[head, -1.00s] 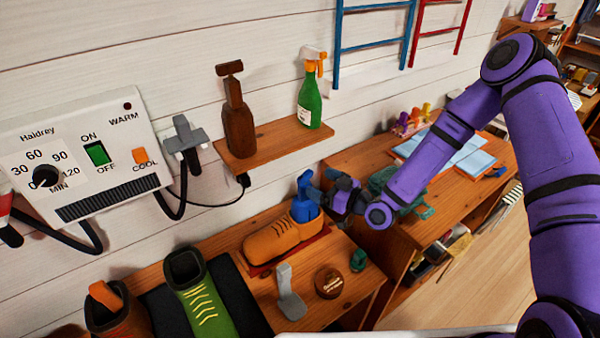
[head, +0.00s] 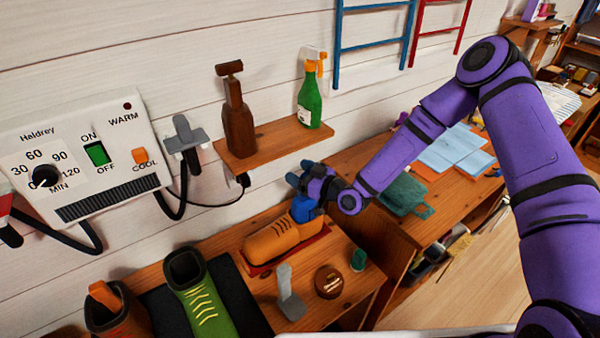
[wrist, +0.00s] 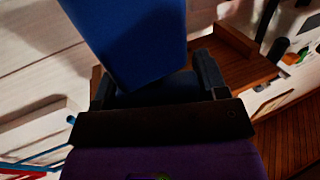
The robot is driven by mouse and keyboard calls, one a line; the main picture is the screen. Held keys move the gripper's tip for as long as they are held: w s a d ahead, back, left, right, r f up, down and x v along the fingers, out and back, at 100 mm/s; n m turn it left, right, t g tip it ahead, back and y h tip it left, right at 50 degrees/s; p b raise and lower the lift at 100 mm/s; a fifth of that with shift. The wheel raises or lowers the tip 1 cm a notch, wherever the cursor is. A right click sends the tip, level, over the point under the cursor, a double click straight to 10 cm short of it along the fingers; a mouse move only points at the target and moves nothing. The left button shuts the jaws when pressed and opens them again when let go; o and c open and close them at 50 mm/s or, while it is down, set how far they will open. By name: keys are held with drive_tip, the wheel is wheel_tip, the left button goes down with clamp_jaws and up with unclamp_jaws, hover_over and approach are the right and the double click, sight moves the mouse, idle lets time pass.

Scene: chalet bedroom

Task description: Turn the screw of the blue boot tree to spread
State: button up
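The orange shoe (head: 272,240) sits on a red mat on the wooden bench, toe to the left. The blue boot tree (head: 304,208) stands in its opening; my gripper hides its upper part and the screw cannot be made out. My gripper (head: 301,172) is right above the boot tree, its fingers pointing left toward the wall and spread apart. In the wrist view a large blue face (wrist: 130,40) fills the space in front of and between the dark fingers; whether they touch it cannot be told.
A wooden shelf (head: 275,140) with brown and green bottles is on the wall above. A green boot (head: 200,300), a grey boot tree (head: 289,295), a round brown tin (head: 329,281) and a small green item (head: 358,259) stand on the bench. A desk (head: 445,215) is to the right.

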drive_tip(key=c, duration=0.4)
drive_tip(key=m+t+h, duration=0.2)
drive_tip(key=shift+w+t, duration=0.1)
drive_tip(key=shift+t, duration=0.2)
drive_tip(key=shift+w+d+m+t+h, duration=0.1)
drive_tip(key=shift+d+m+t+h, duration=0.1)
drive_tip(key=shift+m+t+h, duration=0.65)
drive_tip(key=shift+w+d+m+t+h, duration=0.15)
drive_tip(key=shift+m+t+h, duration=0.2)
drive_tip(key=shift+m+h, duration=0.55)
drive_tip(key=shift+n+h, duration=0.25)
drive_tip(key=o, duration=0.9)
